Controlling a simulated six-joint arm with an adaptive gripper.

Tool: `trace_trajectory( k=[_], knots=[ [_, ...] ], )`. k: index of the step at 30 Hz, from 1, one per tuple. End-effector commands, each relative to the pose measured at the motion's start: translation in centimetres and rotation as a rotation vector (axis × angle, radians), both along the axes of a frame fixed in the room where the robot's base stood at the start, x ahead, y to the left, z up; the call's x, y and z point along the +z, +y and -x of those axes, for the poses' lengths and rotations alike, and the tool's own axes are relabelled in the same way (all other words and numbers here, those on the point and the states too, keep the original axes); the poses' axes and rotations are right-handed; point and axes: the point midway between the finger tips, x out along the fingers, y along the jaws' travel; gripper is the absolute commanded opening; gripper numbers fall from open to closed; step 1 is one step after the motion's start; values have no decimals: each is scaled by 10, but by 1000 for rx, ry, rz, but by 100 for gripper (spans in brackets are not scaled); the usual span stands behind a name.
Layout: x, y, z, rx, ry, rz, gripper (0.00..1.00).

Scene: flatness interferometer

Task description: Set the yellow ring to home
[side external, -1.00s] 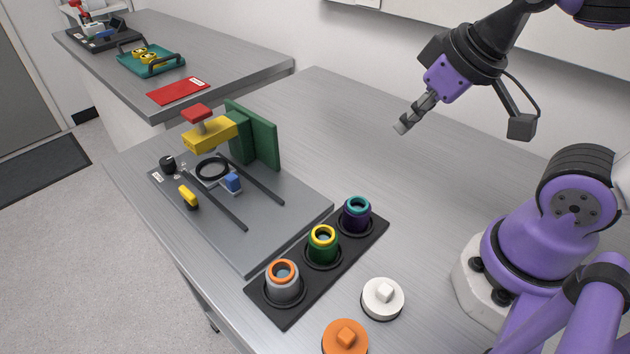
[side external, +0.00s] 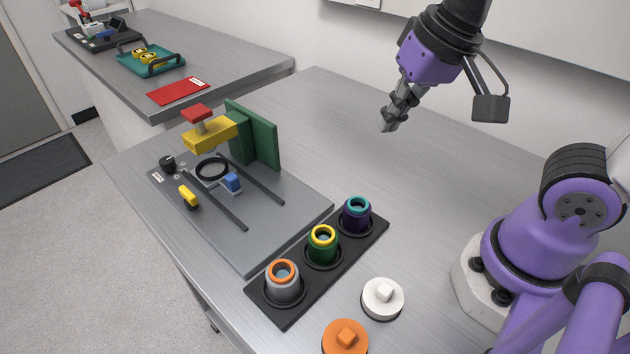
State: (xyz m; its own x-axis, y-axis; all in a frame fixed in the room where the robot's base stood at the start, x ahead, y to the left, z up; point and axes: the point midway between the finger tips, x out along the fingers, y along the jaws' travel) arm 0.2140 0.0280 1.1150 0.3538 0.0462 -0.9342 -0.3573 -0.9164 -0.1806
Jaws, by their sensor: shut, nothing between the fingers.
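The yellow ring (side external: 323,232) is the top rim of a green cylinder, which stands upright in the middle place of a black holder (side external: 268,310). An orange-rimmed grey cylinder (side external: 284,286) stands on one side of it and a teal-rimmed purple one (side external: 357,213) on the other. My gripper (side external: 388,126) is shut and empty, high above the table and apart from all of these, pointing down and to the left. No place marked as home can be made out.
The grey base plate (side external: 262,237) carries a black ring (side external: 212,168), a yellow arm with a red knob (side external: 197,113), a green bracket (side external: 262,140) and two dark rails. White (side external: 383,297) and orange (side external: 345,338) lids lie in front. The table's back middle is clear.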

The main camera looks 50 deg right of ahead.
Motion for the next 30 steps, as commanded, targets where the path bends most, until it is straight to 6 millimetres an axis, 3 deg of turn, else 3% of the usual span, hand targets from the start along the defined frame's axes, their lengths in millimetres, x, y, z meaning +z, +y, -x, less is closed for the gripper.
trace_trajectory(
  k=[6, 15, 21, 30],
  knots=[
    [10, 41, -12, -452, 186, -144, 0],
    [14, 86, -16, -993, 330, -174, 0],
    [15, 98, -16, -1142, 347, -169, 0],
    [15, 98, -16, -1158, 348, -170, 0]
  ],
)
